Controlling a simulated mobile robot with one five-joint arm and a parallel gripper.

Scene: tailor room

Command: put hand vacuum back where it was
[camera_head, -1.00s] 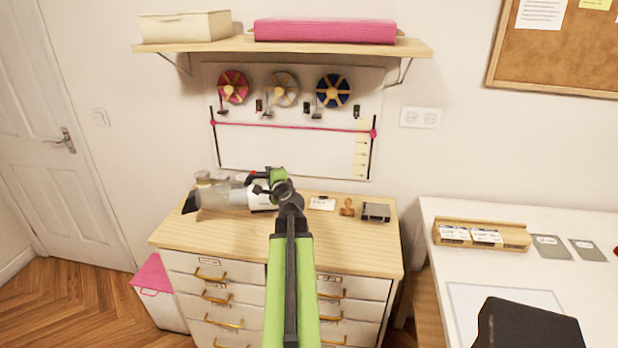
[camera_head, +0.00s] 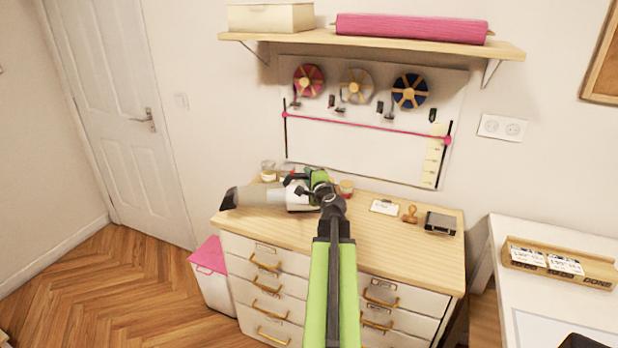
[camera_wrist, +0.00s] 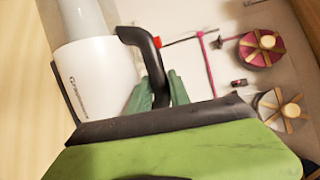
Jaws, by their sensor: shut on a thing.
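The hand vacuum (camera_head: 262,196) is white with a grey translucent nozzle pointing left in the head view. My gripper (camera_head: 312,186) is at its rear, shut on it, in front of or above the wooden dresser top. In the wrist view the white body (camera_wrist: 95,75) fills the upper left, and my green fingers (camera_wrist: 172,90) are closed at its black handle (camera_wrist: 150,55). From these views I cannot tell whether the vacuum touches the dresser top.
The dresser (camera_head: 400,255) carries small jars (camera_head: 268,170), a white card (camera_head: 384,207), a wooden stamp (camera_head: 410,214) and a dark box (camera_head: 440,223). A shelf (camera_head: 380,48) and ribbon spools (camera_head: 357,86) are above. A pink-lidded bin (camera_head: 210,270) stands left. A white table (camera_head: 510,235) is right.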

